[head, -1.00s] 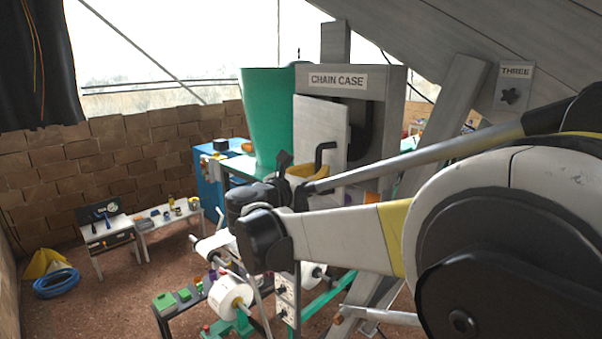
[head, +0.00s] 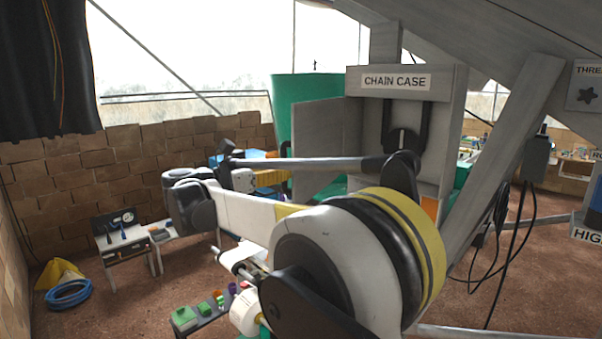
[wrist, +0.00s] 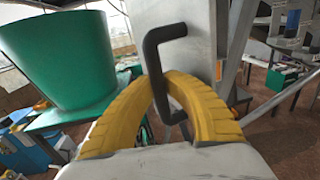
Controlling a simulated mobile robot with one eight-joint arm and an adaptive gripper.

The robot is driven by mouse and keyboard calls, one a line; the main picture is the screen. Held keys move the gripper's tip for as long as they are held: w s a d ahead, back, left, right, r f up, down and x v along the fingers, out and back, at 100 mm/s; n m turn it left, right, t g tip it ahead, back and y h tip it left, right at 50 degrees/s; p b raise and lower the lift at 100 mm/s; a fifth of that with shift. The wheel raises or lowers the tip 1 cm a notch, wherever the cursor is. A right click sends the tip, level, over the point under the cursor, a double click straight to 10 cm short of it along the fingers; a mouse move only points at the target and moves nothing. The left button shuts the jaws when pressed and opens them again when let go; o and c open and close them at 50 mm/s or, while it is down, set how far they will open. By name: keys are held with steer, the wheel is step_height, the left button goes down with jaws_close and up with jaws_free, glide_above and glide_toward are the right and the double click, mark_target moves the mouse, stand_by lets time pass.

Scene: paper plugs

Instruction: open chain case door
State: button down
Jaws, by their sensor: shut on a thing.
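The chain case (head: 449,115) is a grey box with a "CHAIN CASE" label in the head view. Its grey door (head: 322,140) stands open on the left side, swung well out from the front. The dark chain loop (head: 403,137) inside shows. In the wrist view, the black C-shaped handle (wrist: 152,55) stands out from the pale door panel (wrist: 190,38). My gripper (wrist: 168,82) is shut on the handle, with its yellow fingers on either side of it. In the head view my gripper (head: 268,179) is partly hidden behind my arm.
A green bin (head: 305,105) stands behind the door, and is close on the left in the wrist view. A slanted grey beam (head: 505,150) rises right of the case. A low table (head: 122,243) stands at left. The brown floor at right is mostly open.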

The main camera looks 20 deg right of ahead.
steer(key=shift+w+a, duration=0.45)
steer(key=shift+w, duration=0.4)
steer(key=shift+w+a, duration=0.4)
steer(key=shift+w, duration=0.5)
steer(key=shift+w+a, duration=0.45)
steer(key=shift+w, duration=0.4)
steer(key=c, duration=1.8)
jaws_free()
steer(key=o, duration=0.4)
steer(key=shift+a, duration=0.3)
steer(key=v, duration=1.2)
steer(key=shift+s, duration=0.15)
